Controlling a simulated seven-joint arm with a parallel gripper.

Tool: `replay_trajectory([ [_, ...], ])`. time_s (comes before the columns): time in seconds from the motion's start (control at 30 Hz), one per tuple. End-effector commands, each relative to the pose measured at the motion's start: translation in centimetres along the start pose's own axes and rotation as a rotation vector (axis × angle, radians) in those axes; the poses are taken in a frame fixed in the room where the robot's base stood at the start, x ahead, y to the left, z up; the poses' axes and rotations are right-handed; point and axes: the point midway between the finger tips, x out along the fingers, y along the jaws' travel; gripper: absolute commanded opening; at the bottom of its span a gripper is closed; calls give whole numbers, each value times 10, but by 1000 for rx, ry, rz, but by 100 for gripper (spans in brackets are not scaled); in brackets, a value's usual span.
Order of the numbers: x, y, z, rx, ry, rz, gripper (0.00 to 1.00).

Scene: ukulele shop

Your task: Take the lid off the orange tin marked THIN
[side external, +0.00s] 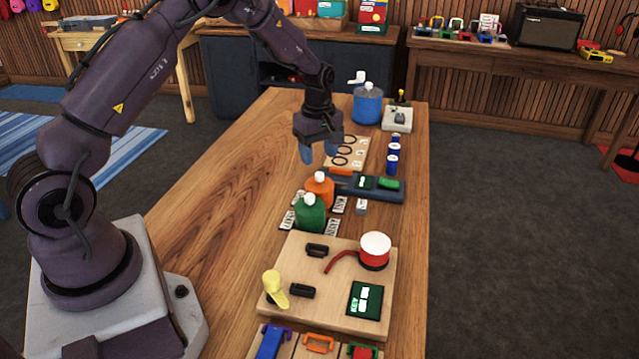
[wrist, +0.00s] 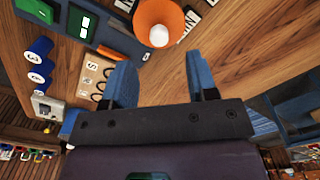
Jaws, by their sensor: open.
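The orange tin (side external: 320,190) stands upright on the wooden table, just behind the green tin, with a pale knob on its top. It also shows at the top of the wrist view (wrist: 160,17), where the pale knob faces the camera. I cannot see where the lid meets the body, and I cannot read the mark THIN on the tin itself. My gripper (side external: 319,154) hangs above and behind the tin, apart from it. In the wrist view its blue fingers (wrist: 158,78) are spread, with only bare table between them.
The green tin (side external: 310,214) stands close in front, with label cards around. A dark blue tray (side external: 385,193) lies to the right. A board with rings (side external: 349,152) and a blue pot (side external: 367,106) are farther back. A wooden board (side external: 330,270) lies in front. The table's left side is clear.

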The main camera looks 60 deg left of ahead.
Motion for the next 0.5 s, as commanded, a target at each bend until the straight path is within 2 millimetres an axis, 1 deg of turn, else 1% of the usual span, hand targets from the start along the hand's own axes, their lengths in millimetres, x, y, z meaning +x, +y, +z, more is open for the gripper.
replay_trajectory([
  [0.03,5,0,0,0,0,-1,53],
  [0.2,16,0,1,0,0,-1,53],
  [0.4,46,-1,4,0,0,-2,53],
  [0.5,57,0,4,0,1,0,53],
])
